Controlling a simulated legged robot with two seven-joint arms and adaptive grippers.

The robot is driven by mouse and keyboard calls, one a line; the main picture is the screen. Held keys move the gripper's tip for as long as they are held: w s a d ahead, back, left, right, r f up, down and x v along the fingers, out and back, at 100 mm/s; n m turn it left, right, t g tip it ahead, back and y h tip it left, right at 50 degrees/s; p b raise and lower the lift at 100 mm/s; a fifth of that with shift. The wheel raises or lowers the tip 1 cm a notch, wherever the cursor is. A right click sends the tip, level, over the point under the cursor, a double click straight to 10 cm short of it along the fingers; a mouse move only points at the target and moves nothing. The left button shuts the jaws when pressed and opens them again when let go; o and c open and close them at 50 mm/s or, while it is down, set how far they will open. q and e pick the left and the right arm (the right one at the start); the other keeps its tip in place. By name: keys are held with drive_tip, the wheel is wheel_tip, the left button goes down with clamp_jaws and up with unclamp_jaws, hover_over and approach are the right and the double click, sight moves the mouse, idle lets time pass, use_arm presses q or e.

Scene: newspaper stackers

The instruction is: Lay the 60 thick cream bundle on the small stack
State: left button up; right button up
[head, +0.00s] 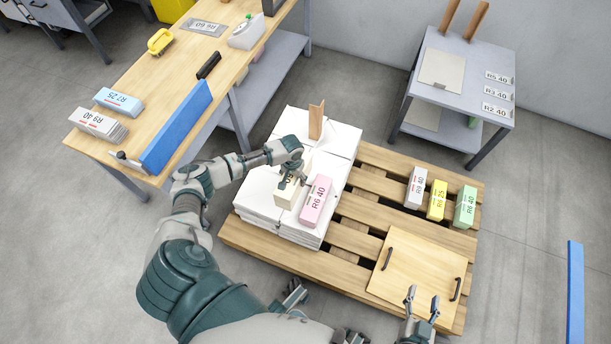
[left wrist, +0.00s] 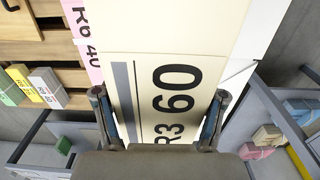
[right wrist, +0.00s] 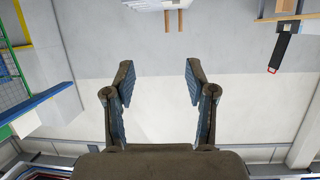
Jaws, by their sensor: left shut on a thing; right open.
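My left gripper (head: 291,176) is shut on the cream bundle (head: 287,194) above the front of the white paper stacks (head: 258,207) on the pallet. In the left wrist view the cream bundle (left wrist: 170,50) reads R3 60 and sits between the fingers (left wrist: 160,108). The pink bundle (head: 317,200), marked R6 40, is right beside it on the stacks. I cannot tell whether the cream bundle touches the stack below, nor which stack is the small one. My right gripper (head: 422,304) is open and empty over the pallet's front; its open fingers (right wrist: 158,88) show in the right wrist view.
The pallet (head: 345,242) also carries a wooden board (head: 415,268) with black handles and grey, yellow and green bundles (head: 437,199). An upright wooden piece (head: 316,121) stands on the stacks. A workbench (head: 150,85) is at left, a grey side table (head: 470,65) at back right.

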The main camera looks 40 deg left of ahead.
use_arm(q)
drive_tip(key=shift+a+f, duration=0.25)
drive_tip(key=shift+a, duration=0.05)
drive_tip(key=shift+a+f, duration=0.15)
drive_tip(key=shift+a, duration=0.25)
drive_tip(key=shift+d+r+p, duration=0.25)
drive_tip(key=shift+p, duration=0.05)
drive_tip(key=shift+d+f, duration=0.1)
drive_tip(key=shift+f, duration=0.15)
drive_tip(key=f+b, duration=0.1)
drive_tip(key=f, duration=0.1)
drive_tip(key=f+b, duration=0.1)
drive_tip(key=f, duration=0.2)
drive_tip(key=shift+s+a+f+b, duration=0.1)
drive_tip(key=shift+a+f+b, duration=0.1)
drive_tip(key=shift+f+b, duration=0.1)
drive_tip(key=shift+d+f+b, duration=0.15)
drive_tip(key=shift+f+b, duration=0.25)
drive_tip(key=shift+f, duration=0.65)
use_arm(e)
wheel_tip(320, 180, up, 8)
drive_tip(key=w+a+t+y, duration=0.1)
drive_tip(key=t, duration=0.4)
drive_tip(key=shift+a+r+t+y, duration=0.2)
drive_tip(key=shift+a+t+y, duration=0.1)
drive_tip(key=shift+t, duration=0.1)
drive_tip(key=shift+w, duration=0.15)
